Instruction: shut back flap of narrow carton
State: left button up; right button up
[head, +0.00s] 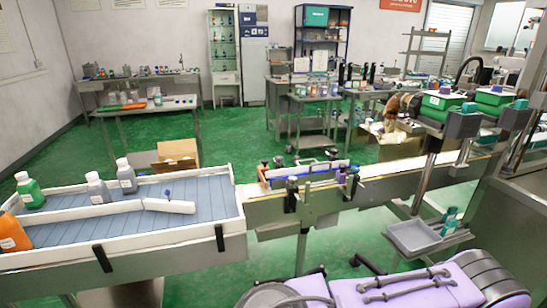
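An open cardboard carton (171,157) stands behind the blue-slatted conveyor, left of centre. A light flap or panel shows along its top, and something pale lies at its opening. A second cardboard box (367,139) stands farther right, behind the metal rail, and is partly hidden. I cannot tell which of them is the narrow carton, or which flap is the back one. Neither of my grippers is in this view.
The blue-slatted conveyor (150,221) with white walls carries several capped bottles at left. A metal rail (385,187) runs right from it toward a machine with green parts. A grey tray (413,236) sits below the rail. Green floor is open behind the conveyor.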

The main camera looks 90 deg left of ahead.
aim_at(165, 165)
jog(key=i, duration=0.45)
jog(key=u, duration=3.2)
